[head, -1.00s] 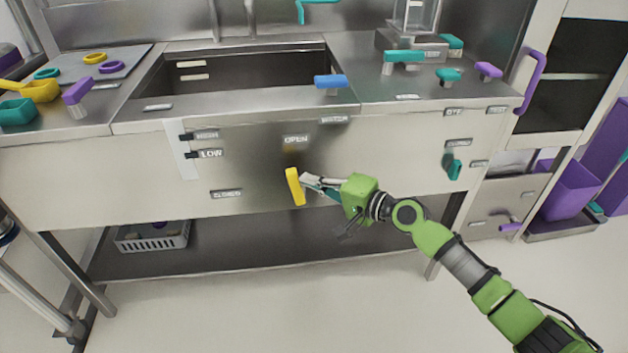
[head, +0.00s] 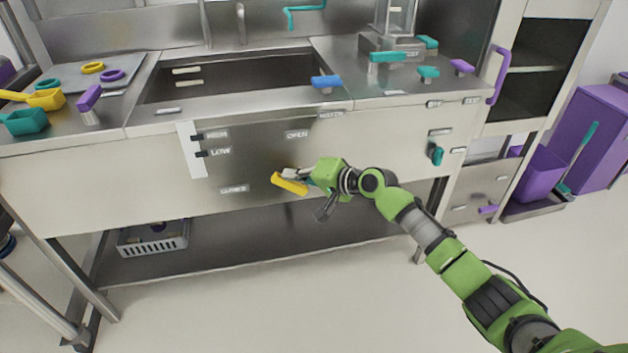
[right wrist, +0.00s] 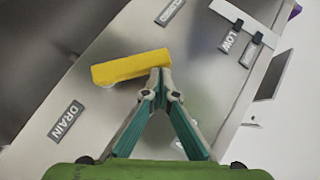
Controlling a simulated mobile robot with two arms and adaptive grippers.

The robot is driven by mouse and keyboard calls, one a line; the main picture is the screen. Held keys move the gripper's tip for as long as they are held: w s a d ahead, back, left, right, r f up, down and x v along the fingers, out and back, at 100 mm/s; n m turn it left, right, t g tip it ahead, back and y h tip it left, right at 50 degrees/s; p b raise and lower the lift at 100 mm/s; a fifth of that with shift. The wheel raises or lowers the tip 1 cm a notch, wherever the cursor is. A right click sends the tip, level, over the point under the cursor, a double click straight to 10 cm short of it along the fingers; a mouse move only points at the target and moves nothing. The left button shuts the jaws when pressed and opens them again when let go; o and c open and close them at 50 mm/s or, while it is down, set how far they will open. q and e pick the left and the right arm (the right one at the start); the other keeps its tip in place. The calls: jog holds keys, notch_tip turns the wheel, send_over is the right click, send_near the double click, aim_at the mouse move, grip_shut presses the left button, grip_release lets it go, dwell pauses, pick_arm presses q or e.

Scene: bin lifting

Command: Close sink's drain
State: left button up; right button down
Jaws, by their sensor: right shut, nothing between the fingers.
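The yellow drain handle (head: 286,184) is on the sink's steel front panel. My right gripper (head: 292,174) is shut and empty at the handle. In the right wrist view its fingertips (right wrist: 160,82) meet at the long edge of the yellow handle (right wrist: 128,68) and seem to touch it. The DRAIN label (right wrist: 66,120) is beside it. My left gripper is not in view.
The sink basin (head: 230,78) is above the panel. A teal knob (head: 436,154) is on the panel's right. A grey basket (head: 152,240) sits on the lower shelf.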

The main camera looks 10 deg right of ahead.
aim_at(278, 183)
jog(key=shift+a+f, duration=0.25)
jog(key=shift+a, duration=0.2)
jog(key=shift+a+f, duration=0.2)
jog(key=shift+a, duration=0.25)
jog(key=shift+a+f, duration=0.45)
jog(key=shift+f, duration=0.05)
jog(key=shift+w+a+f, duration=0.1)
jog(key=shift+a+f, duration=0.1)
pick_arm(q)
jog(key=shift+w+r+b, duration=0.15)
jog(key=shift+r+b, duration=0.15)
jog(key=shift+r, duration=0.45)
pick_arm(e)
jog(key=shift+a+f, duration=0.55)
jog(key=shift+f, duration=0.2)
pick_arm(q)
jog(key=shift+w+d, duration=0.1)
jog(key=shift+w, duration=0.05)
